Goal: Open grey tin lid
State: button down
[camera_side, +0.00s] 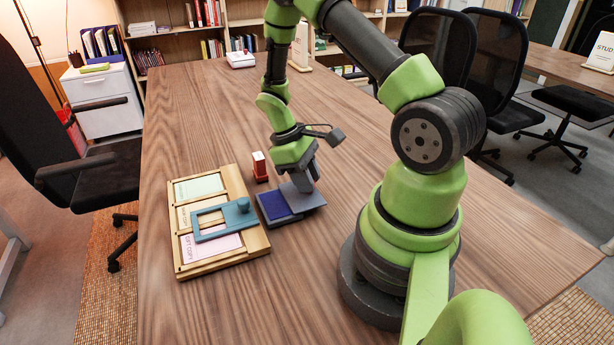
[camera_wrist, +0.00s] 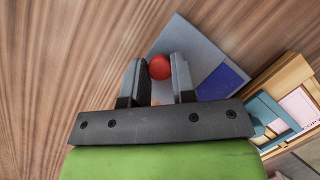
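The grey tin (camera_side: 293,216) lies on the wooden table with part of its blue pad (camera_side: 274,205) uncovered. Its grey lid (camera_side: 302,201) sits to the right of the blue area, under my gripper (camera_side: 304,180). The grey plate (camera_wrist: 190,45) and the blue pad (camera_wrist: 222,83) show beyond the fingers. The fingers hide the knob in the side view, and whether the lid touches the tin cannot be told.
A red and white stamp (camera_side: 260,167) stands just behind the tin. A wooden tray (camera_side: 258,243) with paper cards and a blue-green frame (camera_side: 211,225) lies to the left.

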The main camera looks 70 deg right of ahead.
jog(key=shift+s+d, duration=0.8)
jog(key=shift+s, duration=0.05)
jog(key=c, duration=0.9)
grip_release()
jog(key=shift+c, duration=0.2)
jog(key=v, duration=1)
jog(key=shift+w, duration=0.1)
